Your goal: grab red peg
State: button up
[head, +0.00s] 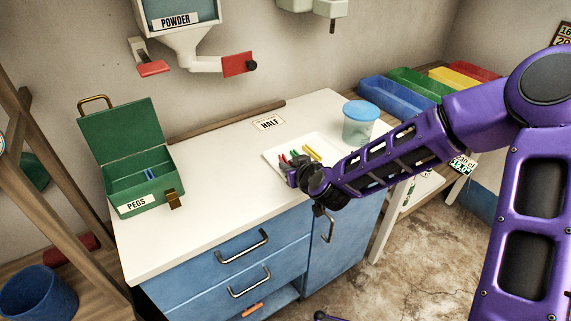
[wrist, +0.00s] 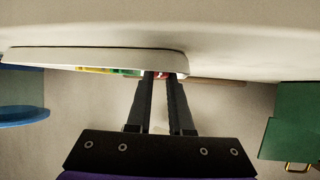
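The red peg (head: 284,159) lies at the left of the white tray (head: 272,153), beside green and yellow pegs (head: 311,153). My gripper (head: 291,177) is low at the tray's near left edge, partly hidden by my arm. In the wrist view, which looks upside down, my gripper (wrist: 161,76) points level toward the tray (wrist: 60,57). A gap shows between its fingers, and red (wrist: 159,75) shows at and beyond the tips. I see no clear grip on the peg, and contact is hard to tell.
An open green box (head: 131,204) labelled PEGS, with blue pegs inside, stands at the counter's left. A blue-lidded tub (head: 360,124) stands right of the tray. A HALF card (head: 268,123) lies behind. The counter (head: 215,180) is clear between box and tray.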

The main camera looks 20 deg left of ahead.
grip_shut()
jog(key=shift+r, duration=0.1)
